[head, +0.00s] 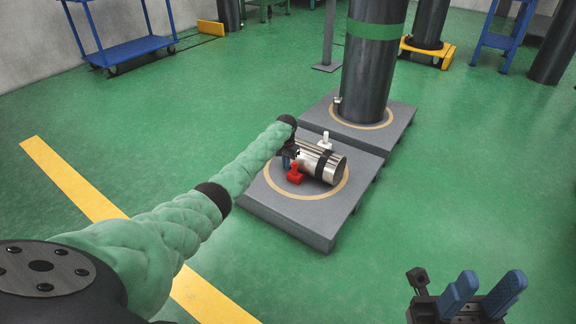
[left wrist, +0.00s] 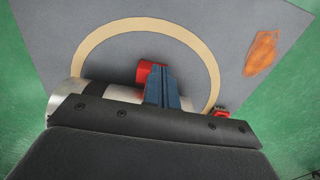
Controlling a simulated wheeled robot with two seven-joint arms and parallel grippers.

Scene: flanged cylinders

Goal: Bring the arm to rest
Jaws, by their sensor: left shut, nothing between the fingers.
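A silver flanged cylinder (head: 331,168) with a dark band lies on its side on a grey platform (head: 287,223), inside a tan ring. A red fitting (head: 295,174) and a white fitting (head: 325,141) stand at its sides. My left gripper (head: 287,161) is at the cylinder's left end; the head view does not show whether it touches. In the left wrist view its blue fingers (left wrist: 162,88) are together and empty, in front of a red part (left wrist: 146,72). Silver metal (left wrist: 118,93) is partly hidden behind the gripper body. My right gripper (head: 488,287) is open and empty at the lower right.
A tall dark column (head: 373,75) with a green band stands on a second grey platform (head: 398,118) behind. A blue cart (head: 133,50) is at the back left. An orange patch (left wrist: 262,52) marks the near platform. Green floor is clear around the platforms.

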